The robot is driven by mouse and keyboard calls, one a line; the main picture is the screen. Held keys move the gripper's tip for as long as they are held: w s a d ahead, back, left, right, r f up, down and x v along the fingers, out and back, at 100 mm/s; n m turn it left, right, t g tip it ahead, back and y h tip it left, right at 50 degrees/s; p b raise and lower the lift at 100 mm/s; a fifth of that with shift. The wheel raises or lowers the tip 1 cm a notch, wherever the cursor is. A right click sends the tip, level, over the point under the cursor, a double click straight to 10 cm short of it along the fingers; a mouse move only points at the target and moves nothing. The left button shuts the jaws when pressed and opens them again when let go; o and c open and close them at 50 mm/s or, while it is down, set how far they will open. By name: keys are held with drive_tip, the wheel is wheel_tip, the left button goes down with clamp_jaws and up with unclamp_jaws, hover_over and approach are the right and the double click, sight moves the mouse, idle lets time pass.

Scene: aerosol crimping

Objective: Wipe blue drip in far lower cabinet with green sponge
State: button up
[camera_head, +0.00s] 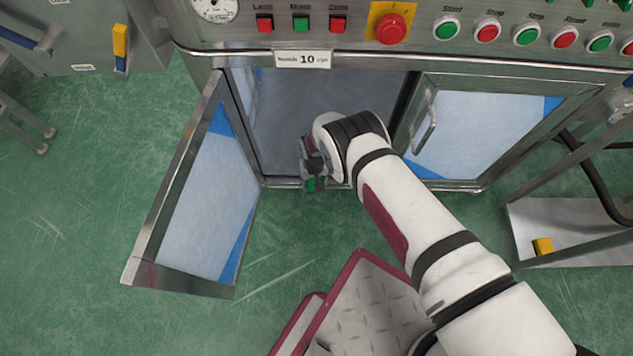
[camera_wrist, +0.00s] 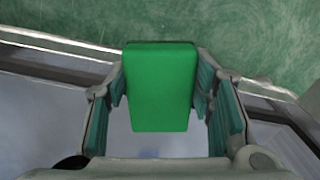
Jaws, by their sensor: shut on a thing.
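My gripper (camera_head: 314,168) is shut on a green sponge (camera_wrist: 160,85), with a finger on each side of it in the wrist view. In the head view the sponge (camera_head: 311,184) shows as a small green patch below the gripper, at the front lower edge of the open cabinet (camera_head: 285,120). The cabinet's left door (camera_head: 208,190) is swung wide open, and its grey interior shows. I see no blue drip clearly inside; my arm hides part of the opening.
The right door (camera_head: 480,125) with its metal handle (camera_head: 427,122) looks closed. A control panel with a red emergency button (camera_head: 390,28) is above the opening. A low metal stand (camera_head: 560,225) with a yellow block (camera_head: 543,246) is at right. Green floor lies clear at left.

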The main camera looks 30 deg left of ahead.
drive_tip(key=shift+w+a+f+b, duration=0.1)
drive_tip(key=shift+w+a+b, duration=0.9)
drive_tip(key=shift+b, duration=0.7)
drive_tip(key=shift+w+a+b, duration=0.2)
drive_tip(key=shift+w+b, duration=0.5)
drive_tip(key=shift+b, duration=0.25)
drive_tip(key=shift+w+a+b, duration=0.3)
drive_tip(key=shift+w+b, duration=0.15)
drive_tip(key=shift+b, duration=0.55)
drive_tip(key=w+b, duration=0.1)
drive_tip(key=b, duration=0.1)
drive_tip(key=w+a+b, duration=0.1)
drive_tip(key=b, duration=0.1)
drive_tip(key=shift+w+a, duration=0.15)
drive_tip(key=shift+w, duration=0.05)
drive_tip(key=shift+w+a, duration=0.5)
drive_tip(key=shift+w, duration=0.35)
drive_tip(key=shift+w+a, duration=0.5)
drive_tip(key=shift+w, duration=0.35)
wheel_tip(320, 180, up, 6)
drive_tip(key=p, duration=0.5)
